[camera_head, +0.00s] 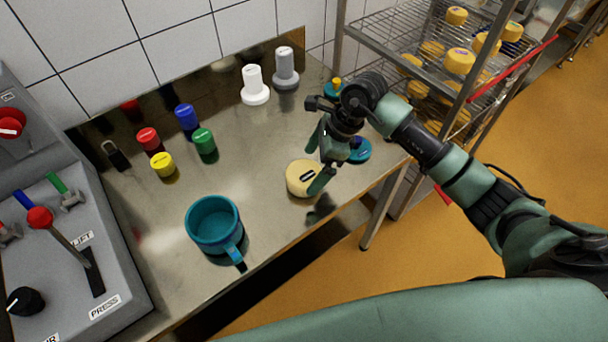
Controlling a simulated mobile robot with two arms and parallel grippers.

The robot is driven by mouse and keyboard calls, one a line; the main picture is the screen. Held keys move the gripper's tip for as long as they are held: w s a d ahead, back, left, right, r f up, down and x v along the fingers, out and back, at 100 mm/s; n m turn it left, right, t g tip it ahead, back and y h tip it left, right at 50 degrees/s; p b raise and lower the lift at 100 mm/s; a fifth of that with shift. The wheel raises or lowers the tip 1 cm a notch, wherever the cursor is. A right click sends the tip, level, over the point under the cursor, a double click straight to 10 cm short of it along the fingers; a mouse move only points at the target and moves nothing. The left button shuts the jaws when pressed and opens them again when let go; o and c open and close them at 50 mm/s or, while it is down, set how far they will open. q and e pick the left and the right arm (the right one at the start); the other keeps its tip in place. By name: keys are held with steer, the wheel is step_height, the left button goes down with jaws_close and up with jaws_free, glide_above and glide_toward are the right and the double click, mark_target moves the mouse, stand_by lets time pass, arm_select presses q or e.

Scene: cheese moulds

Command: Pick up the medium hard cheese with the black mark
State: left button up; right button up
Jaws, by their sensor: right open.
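A round, pale yellow cheese with a black mark (298,181) on top lies near the front edge of the metal table. My right gripper (318,160) is at the cheese's right side, pointing down, open and empty. One green finger is in front of the cheese's right edge, and the other is above and behind it. I cannot tell whether a finger touches the cheese. My left gripper is not in view.
A teal mug (213,222) stands left of the cheese. A blue round object (360,152) is just right of my gripper. Several coloured cylinders (187,117) and two white-grey plungers (254,86) stand behind. A control panel (60,250) is left; a wire rack (400,40) with cheeses is right.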

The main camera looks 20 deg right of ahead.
mark_target(306, 173)
steer(key=p+x, duration=0.1)
steer(key=x, duration=0.2)
steer(key=shift+w+a+f+p, duration=0.1)
steer(key=shift+a+f+p, duration=0.1)
steer(key=shift+a+p, duration=0.2)
steer(key=shift+w+a+f, duration=0.1)
steer(key=shift+a+f, duration=0.1)
steer(key=shift+f, duration=0.45)
steer(key=c, duration=1.3)
steer(key=shift+r, duration=0.1)
step_height(306, 173, up, 20)
steer(key=b, duration=0.4)
